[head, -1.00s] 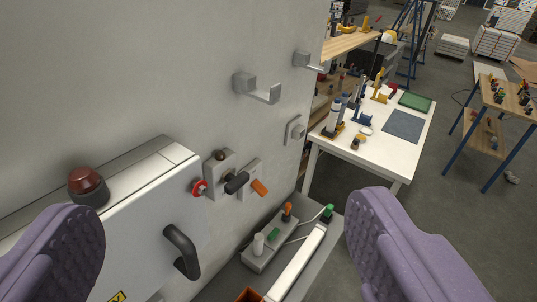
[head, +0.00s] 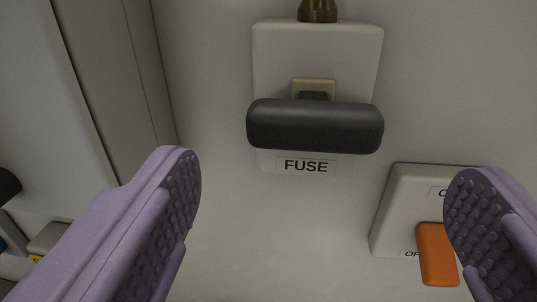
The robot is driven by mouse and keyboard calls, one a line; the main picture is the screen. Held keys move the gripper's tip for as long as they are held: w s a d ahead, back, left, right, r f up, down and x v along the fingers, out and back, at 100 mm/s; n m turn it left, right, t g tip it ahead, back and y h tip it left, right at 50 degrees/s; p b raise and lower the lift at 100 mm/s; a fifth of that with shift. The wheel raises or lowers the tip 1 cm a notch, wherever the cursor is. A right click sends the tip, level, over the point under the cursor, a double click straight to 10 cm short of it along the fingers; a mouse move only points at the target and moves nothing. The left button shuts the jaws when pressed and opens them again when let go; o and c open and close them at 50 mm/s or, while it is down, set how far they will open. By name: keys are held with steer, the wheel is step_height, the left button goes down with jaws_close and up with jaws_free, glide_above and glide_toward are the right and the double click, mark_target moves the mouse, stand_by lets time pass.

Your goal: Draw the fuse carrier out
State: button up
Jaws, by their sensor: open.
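The fuse carrier (head: 315,127) shows as a black rounded bar handle on a beige socket. It sits on a pale wall plate (head: 275,62) labelled FUSE, at the upper middle of the head view. My gripper (head: 325,185) is open and empty. Its two purple padded fingers stand wide apart, one at the lower left and one at the lower right. The handle lies between them sideways but higher in the picture, and neither finger appears to touch it.
An orange switch lever (head: 437,254) on a white plate is close to the right finger, which partly covers the plate. A brown knob (head: 317,11) tops the fuse plate. A grey cabinet side (head: 92,75) stands at the left. Bare wall lies below the fuse label.

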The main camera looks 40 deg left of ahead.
steer(key=b+x, duration=0.1)
steer(key=x, duration=0.6)
steer(key=shift+s+a, duration=0.1)
steer(key=shift+r, duration=0.1)
steer(key=c, duration=1.4)
steer(key=shift+v, duration=1.5)
steer(key=o, duration=1.4)
steer(key=p, duration=0.2)
glide_toward(317, 136)
steer(key=shift+a, duration=0.1)
